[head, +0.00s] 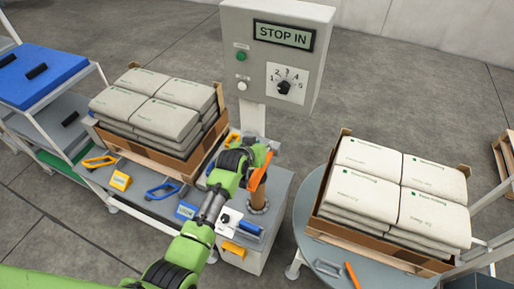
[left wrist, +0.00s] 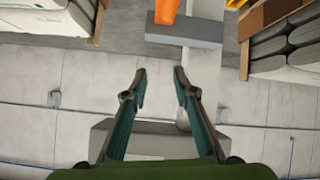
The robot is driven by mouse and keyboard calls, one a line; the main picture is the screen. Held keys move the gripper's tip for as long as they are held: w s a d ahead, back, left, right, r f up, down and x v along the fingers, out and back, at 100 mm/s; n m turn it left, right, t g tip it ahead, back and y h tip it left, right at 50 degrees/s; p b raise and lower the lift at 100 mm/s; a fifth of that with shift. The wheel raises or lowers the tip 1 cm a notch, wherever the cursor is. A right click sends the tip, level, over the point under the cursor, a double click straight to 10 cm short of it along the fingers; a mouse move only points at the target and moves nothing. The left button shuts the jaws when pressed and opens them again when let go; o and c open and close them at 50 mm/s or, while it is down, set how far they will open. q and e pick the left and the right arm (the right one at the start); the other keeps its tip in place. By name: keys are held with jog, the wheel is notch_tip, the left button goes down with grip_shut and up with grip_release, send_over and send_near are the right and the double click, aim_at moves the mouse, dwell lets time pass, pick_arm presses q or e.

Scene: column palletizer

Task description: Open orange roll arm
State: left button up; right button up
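An orange arm-like piece (head: 258,178) stands tilted above a brown cylinder (head: 258,198) on the grey machine top; I take it for the roll arm. In the left wrist view an orange piece (left wrist: 167,10) shows at the top edge, by a grey block (left wrist: 184,32). My left gripper (left wrist: 160,76) is open, with nothing between its fingers. In the head view my green left wrist is just left of and above the orange piece, and the fingertips are hard to make out. I cannot tell whether they touch it. My right gripper is in neither view.
A control box (head: 277,50) reading "STOP IN" stands on a post behind. Cartons of stacked bags stand left (head: 150,105) and right (head: 395,195). A blue handle (head: 163,191), an orange handle (head: 100,162) and a yellow block (head: 120,181) lie along the left conveyor edge.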

pick_arm(q)
jog(key=v, duration=1.1)
jog(key=shift+s, duration=0.3)
jog(key=shift+a, duration=0.1)
